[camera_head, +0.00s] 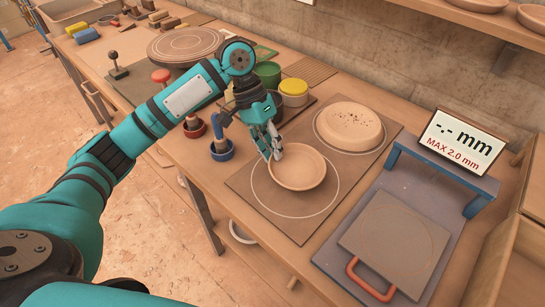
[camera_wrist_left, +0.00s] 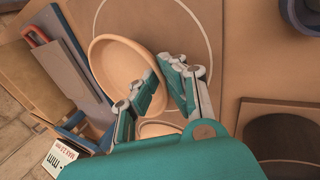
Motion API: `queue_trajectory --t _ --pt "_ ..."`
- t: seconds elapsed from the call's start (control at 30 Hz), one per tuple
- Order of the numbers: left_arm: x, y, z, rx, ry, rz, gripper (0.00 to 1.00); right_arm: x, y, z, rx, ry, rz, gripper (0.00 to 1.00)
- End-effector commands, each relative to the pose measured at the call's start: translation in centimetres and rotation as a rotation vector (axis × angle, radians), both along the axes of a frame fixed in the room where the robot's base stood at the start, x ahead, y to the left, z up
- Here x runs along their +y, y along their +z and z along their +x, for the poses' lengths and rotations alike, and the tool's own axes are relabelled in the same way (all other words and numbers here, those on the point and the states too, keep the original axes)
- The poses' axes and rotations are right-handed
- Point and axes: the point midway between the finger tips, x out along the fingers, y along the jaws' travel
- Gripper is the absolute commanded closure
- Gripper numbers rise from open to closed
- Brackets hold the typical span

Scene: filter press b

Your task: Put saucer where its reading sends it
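The saucer (camera_head: 299,172), a shallow pale clay dish, is right side up over the nearer white circle of the brown mat (camera_head: 243,188), off the circle's middle. I cannot tell whether it touches the mat. My left gripper (camera_head: 274,153) is at its far-left rim. In the left wrist view, the fingers (camera_wrist_left: 160,75) close in on either side of the rim of the saucer (camera_wrist_left: 112,65). A display (camera_head: 460,142) reads "-.- mm" and "MAX 2.0 mm". It stands on a blue bridge (camera_head: 440,172) behind a grey plate (camera_head: 393,240) with a red handle. My right gripper is out of view.
An upturned clay dish (camera_head: 348,125) with dark specks fills the farther circle. A green cup (camera_head: 267,74), a yellow-lidded jar (camera_head: 293,92) and a blue holder (camera_head: 222,149) stand near my left arm. A wooden shelf (camera_head: 480,20) with dishes overhangs the back right.

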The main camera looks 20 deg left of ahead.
Motion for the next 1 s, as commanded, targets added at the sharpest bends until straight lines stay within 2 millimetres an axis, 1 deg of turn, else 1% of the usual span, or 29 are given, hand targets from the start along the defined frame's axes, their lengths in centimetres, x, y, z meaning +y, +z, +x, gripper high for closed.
queue_trajectory --t 0.1,0.2,0.27,0.4,0.5,0.73,0.83,0.93,1.0 --pt "0.0 -1.7 -0.2 0.005 0.0 0.003 1.0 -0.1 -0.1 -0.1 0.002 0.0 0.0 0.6" --pt "0.1 -3.0 -0.2 0.004 0.001 0.002 1.0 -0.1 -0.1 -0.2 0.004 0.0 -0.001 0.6" --pt "0.0 -3.2 -0.1 0.002 0.001 0.001 1.0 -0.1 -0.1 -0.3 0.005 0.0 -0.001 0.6" --pt "0.0 -3.2 -0.1 0.0 0.001 0.001 1.0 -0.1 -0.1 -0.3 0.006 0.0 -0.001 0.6" --pt "0.0 -3.2 -0.1 0.001 0.0 0.001 0.85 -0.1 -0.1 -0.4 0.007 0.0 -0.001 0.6" --pt "0.0 -3.2 -0.1 0.001 0.0 0.001 0.85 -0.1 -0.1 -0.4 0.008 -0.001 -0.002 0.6" --pt "0.2 -2.9 0.0 0.0 0.001 0.002 0.85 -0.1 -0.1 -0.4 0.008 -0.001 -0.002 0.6" --pt "0.7 -1.8 0.2 -0.002 0.003 0.003 0.85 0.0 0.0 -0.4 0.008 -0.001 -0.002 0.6" --pt "1.2 -0.7 0.3 -0.002 0.002 0.002 0.85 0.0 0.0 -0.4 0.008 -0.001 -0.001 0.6"
